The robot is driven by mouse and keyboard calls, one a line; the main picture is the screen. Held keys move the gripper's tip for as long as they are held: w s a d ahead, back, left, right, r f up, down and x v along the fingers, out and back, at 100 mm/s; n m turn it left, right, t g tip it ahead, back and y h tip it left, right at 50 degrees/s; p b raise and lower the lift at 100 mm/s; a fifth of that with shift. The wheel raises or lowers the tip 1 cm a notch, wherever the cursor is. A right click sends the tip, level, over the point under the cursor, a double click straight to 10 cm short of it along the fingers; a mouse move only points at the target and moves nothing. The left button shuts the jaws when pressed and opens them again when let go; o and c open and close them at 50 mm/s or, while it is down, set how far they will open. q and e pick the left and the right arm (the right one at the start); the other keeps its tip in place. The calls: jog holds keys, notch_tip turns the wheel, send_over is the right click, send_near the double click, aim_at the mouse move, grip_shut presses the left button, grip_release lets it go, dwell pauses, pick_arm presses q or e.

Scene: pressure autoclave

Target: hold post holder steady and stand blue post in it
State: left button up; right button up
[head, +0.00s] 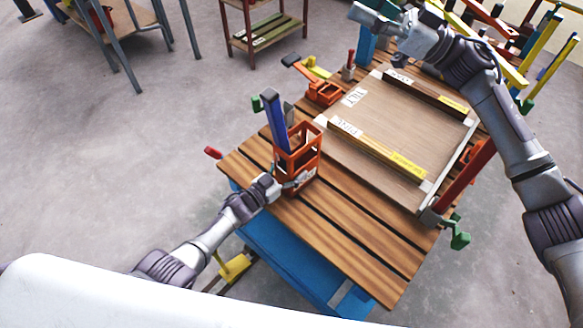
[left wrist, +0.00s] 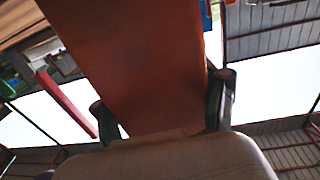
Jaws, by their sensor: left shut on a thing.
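The post holder (head: 309,158) is an orange-red open-frame box standing on the slatted wooden table. The blue post (head: 275,122) rises from the holder's open top and leans to the upper left; its lower end is hidden by the holder's frame. My left gripper (head: 291,184) is shut on the lower near side of the holder. In the left wrist view the holder's red-brown wall (left wrist: 140,65) fills the space between the fingers. My right gripper (head: 366,16) is at the top of the head view, away from the holder; its fingers are not clear.
The slatted table (head: 345,225) has free room in front of the holder. A wooden board (head: 390,125) with labelled bars lies to the right. An orange clamp-like tool (head: 322,92) lies behind the holder. A red bar with a green clamp (head: 460,240) stands at the right edge.

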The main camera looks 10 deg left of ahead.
pick_arm(q)
jog(key=shift+r, duration=0.1)
jog(key=o, duration=1.4)
jog(key=shift+s+a, duration=0.25)
jog(key=shift+s, duration=0.1)
jog(key=v, duration=1.1)
jog(key=shift+s+a, duration=0.1)
